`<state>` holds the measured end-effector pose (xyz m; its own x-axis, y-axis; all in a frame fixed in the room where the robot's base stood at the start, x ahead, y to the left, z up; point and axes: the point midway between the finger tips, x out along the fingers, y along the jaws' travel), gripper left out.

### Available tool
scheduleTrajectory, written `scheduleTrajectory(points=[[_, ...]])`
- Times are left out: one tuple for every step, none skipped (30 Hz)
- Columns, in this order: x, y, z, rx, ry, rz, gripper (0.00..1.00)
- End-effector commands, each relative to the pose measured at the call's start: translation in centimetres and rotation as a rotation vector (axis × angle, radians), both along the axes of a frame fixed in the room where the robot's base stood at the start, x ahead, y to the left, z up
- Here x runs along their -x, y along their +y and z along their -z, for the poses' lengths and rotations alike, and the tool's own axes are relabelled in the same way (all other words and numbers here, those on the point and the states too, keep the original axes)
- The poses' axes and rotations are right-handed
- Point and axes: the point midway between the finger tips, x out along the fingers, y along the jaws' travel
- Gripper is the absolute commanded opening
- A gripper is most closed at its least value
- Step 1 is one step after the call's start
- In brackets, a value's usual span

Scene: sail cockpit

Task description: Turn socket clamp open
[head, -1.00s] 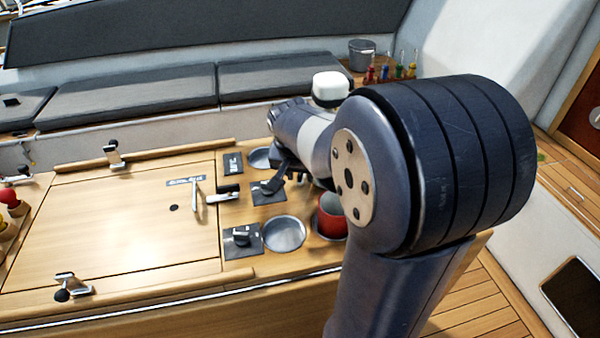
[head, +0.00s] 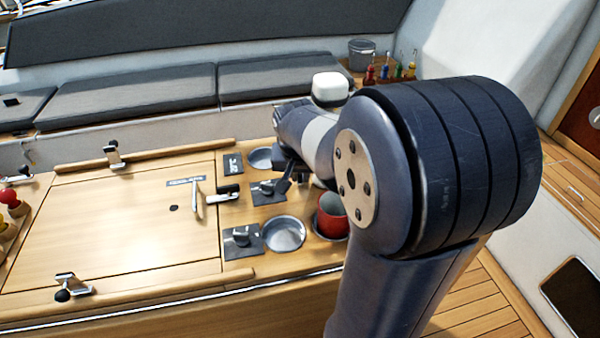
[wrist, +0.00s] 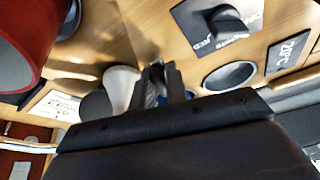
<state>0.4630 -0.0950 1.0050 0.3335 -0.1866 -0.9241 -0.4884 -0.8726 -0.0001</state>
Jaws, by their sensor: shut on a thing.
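My gripper (wrist: 161,72) is shut at the centre of the wrist view, with its two dark fingers close together on a small thing. What they hold is mostly hidden, with only a pale sliver between them; I take it to be the socket clamp. In the head view my gripper (head: 283,184) points down at the wooden console, just right of a black plate with a knob (head: 267,187). My arm covers much of that spot. A pale cone-shaped piece (wrist: 122,84) stands beside the fingers in the wrist view.
A red cup (head: 331,216) stands close to the right of my gripper. Metal cup recesses (head: 284,234) and another knob plate (head: 242,240) lie nearby. A hatch (head: 130,220) with several latches fills the left. A white-topped object (head: 331,87) is behind my arm.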

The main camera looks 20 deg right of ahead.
Motion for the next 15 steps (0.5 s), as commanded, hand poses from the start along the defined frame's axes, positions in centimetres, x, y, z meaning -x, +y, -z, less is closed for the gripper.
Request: scheduleTrajectory(points=[[0.06,-0.06,-0.04,-0.001,0.001,-0.023,0.0],[0.07,-0.06,-0.04,-0.001,0.001,-0.039,0.0],[0.07,-0.07,-0.03,-0.001,0.002,-0.057,0.0],[0.07,-0.07,-0.03,-0.001,0.001,-0.069,0.0],[0.06,-0.08,-0.03,-0.001,0.001,-0.08,0.0],[0.05,-0.09,-0.03,0.0,0.0,-0.093,0.0],[0.05,-0.09,-0.03,0.0,0.0,-0.099,0.0],[0.04,-0.08,-0.02,0.0,0.0,-0.104,0.0],[0.05,-0.07,-0.02,0.0,0.0,-0.109,0.0],[0.04,-0.06,-0.01,0.0,0.0,-0.112,0.0],[0.04,-0.06,-0.01,0.0,0.0,-0.113,0.0],[0.03,-0.05,-0.01,0.0,-0.001,-0.113,0.0],[0.03,-0.05,-0.01,0.0,-0.001,-0.113,0.0],[0.03,-0.05,-0.01,0.0,-0.001,-0.113,0.0],[0.03,-0.05,-0.01,0.0,-0.001,-0.113,0.0]])
